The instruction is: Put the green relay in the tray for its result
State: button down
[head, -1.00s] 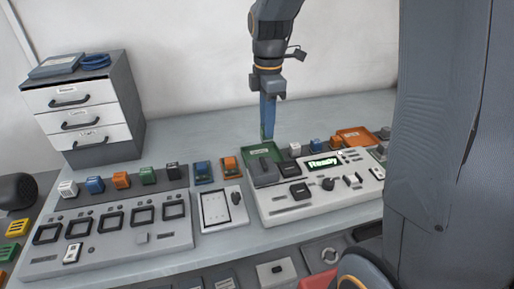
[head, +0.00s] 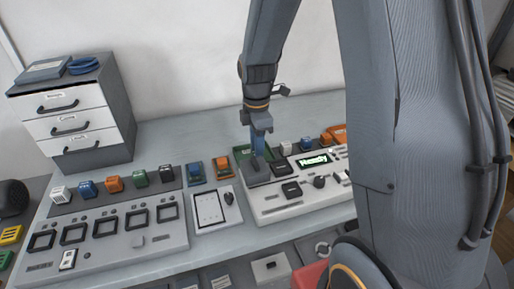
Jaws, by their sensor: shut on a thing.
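A green relay (head: 139,179) stands in the row of coloured relays at the back of the left panel, between an orange one and a black one. A green tray (head: 241,151) lies behind the right-hand tester, partly hidden by my gripper. An orange tray (head: 340,132) lies further right, cut off by my arm. The tester's display (head: 313,160) reads "Ready". My gripper (head: 258,153) points down at the tester's left end. It is shut at the top of a dark grey block (head: 257,175) there. The fingertips are small, and whatever is under the block is hidden.
A drawer cabinet (head: 75,115) stands at the back left. The left panel (head: 110,235) has several black-framed slots. White (head: 286,147) and blue (head: 306,144) blocks stand behind the tester. The back of the bench is clear.

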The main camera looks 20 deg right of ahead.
jog(key=shift+f, duration=0.15)
jog(key=c, duration=1.5)
grip_release()
notch_tip(320, 180, up, 12)
jog(key=shift+r+b, duration=0.2)
jog(key=shift+b, duration=0.95)
